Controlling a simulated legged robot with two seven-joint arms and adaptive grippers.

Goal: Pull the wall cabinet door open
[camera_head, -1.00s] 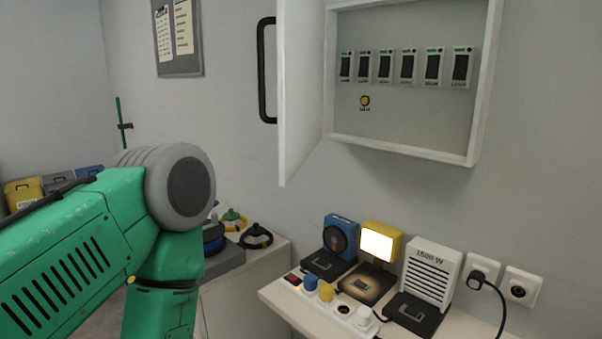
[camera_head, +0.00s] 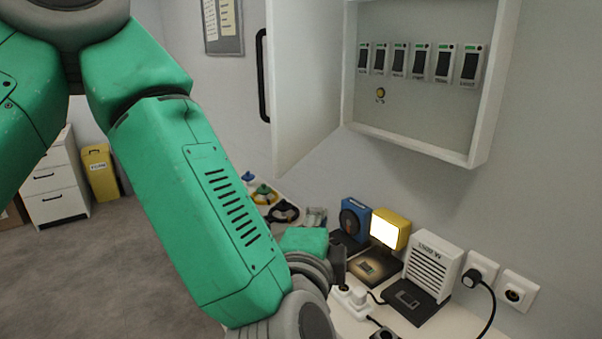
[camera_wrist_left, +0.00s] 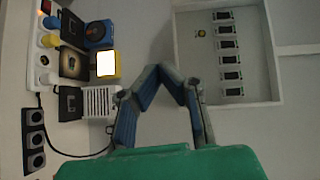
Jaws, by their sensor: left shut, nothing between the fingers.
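The wall cabinet (camera_head: 425,146) hangs at the upper right, and its white door (camera_head: 308,80) stands swung well open to the left. The door's black bar handle (camera_head: 262,75) is at its left edge, with nothing touching it. My left gripper (camera_head: 338,264) is low in the middle of the head view, below the door and in front of the bench devices, apart from the handle. In the left wrist view its blue-padded fingers (camera_wrist_left: 160,72) meet at the tips, with nothing between them. The cabinet also shows there (camera_wrist_left: 262,95). My right gripper is not in view.
A bench below the cabinet carries a blue device (camera_head: 355,217), a lit yellow lamp (camera_head: 390,230) and a white heater (camera_head: 434,258), close to my left gripper. Wall sockets (camera_head: 515,293) are at the right. Drawers (camera_head: 56,182) and a yellow bin (camera_head: 99,172) stand at the left.

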